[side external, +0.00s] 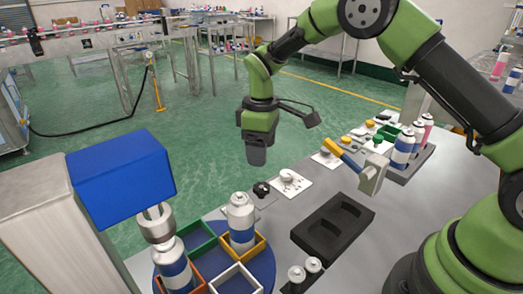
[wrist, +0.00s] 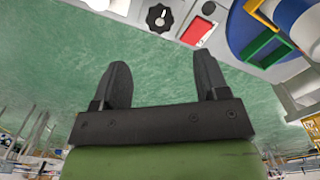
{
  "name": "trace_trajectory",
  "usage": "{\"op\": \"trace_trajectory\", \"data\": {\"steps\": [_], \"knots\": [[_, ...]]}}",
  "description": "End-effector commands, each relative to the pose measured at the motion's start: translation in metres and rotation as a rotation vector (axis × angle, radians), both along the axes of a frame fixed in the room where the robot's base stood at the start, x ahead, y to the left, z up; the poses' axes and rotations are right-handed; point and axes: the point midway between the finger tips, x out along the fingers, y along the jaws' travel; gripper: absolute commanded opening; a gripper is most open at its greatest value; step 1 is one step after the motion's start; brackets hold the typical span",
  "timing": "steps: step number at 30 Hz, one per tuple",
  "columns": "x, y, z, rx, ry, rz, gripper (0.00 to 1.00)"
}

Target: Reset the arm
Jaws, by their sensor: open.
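My gripper (side external: 257,156) hangs pointing down beyond the far edge of the grey worktable (side external: 290,232) in the side view, above the green floor. In the wrist view my gripper (wrist: 160,85) shows two dark fingers spread wide, with nothing between them but floor. It touches nothing that I can see. My arm reaches in from the right and arches over the table.
A blue-headed crimping machine (side external: 120,180) stands at the left. A blue turntable (side external: 262,268) carries coloured square holders, with white-and-blue cans (side external: 241,222) in some. A black tray (side external: 332,226) lies empty. A lever device (side external: 372,172) and more cans (side external: 403,150) stand to the right.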

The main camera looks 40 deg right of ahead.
Motion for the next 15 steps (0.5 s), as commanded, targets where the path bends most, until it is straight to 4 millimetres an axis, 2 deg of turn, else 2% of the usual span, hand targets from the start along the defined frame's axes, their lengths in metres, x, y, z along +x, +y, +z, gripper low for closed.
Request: {"op": "trace_trajectory", "data": {"steps": [4, 7, 11, 15], "knots": [[0.0, 0.0, 0.003, 0.001, -0.005, -0.006, 0.68], [-0.004, -0.001, 0.02, 0.01, -0.03, -0.039, 0.68], [-0.019, -0.002, 0.065, 0.041, -0.094, -0.137, 0.68], [-0.05, -0.005, 0.117, 0.091, -0.177, -0.279, 0.68]]}}
